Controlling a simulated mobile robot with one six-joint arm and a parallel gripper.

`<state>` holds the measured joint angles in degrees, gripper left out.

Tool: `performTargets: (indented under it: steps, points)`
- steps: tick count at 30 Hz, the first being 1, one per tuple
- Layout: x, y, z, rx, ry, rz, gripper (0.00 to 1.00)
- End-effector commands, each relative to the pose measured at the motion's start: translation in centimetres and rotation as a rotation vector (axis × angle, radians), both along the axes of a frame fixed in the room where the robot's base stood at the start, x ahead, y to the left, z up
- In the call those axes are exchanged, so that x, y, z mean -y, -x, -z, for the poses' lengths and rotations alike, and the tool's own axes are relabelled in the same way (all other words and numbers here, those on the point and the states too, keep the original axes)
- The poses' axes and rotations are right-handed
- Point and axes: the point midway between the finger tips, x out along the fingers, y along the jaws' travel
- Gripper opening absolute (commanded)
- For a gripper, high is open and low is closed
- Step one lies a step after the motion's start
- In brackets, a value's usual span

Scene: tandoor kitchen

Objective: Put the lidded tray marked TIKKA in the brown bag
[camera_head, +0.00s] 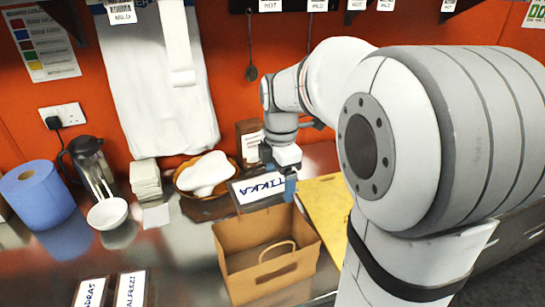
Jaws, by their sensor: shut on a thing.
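The lidded tray marked TIKKA (255,190) has a white lid with dark blue hand lettering and a dark lower part. My gripper (289,186) is shut on its right side, and a blue fingertip shows there. The brown bag (237,243) stands upright and open on the steel counter, with a handle loop at its front. In the picture the tray is just above and behind the bag's back rim. I cannot tell exactly how high it is held. Part of the tray's right end is hidden by my gripper.
Two other lidded trays, MADRAS (90,293) and JALFREZI (131,289), lie at the front left. A basket with white bread (205,174), a small box (249,136) and a yellow board (328,205) are near the bag. A white bowl (107,214) and blue roll (38,196) stand left.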

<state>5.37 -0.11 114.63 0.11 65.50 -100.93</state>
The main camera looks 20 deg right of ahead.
Motion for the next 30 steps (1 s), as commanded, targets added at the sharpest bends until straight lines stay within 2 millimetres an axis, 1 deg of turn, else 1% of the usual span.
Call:
performTargets:
  steps: [4, 8, 30]
  points:
    - [0.3, 0.1, 0.1, 0.001, 0.0, -0.004, 0.48]
    - [0.4, 0.1, 1.0, 0.001, 0.0, -0.003, 0.48]
    - [0.3, 0.1, 8.4, 0.002, 0.0, -0.003, 0.48]
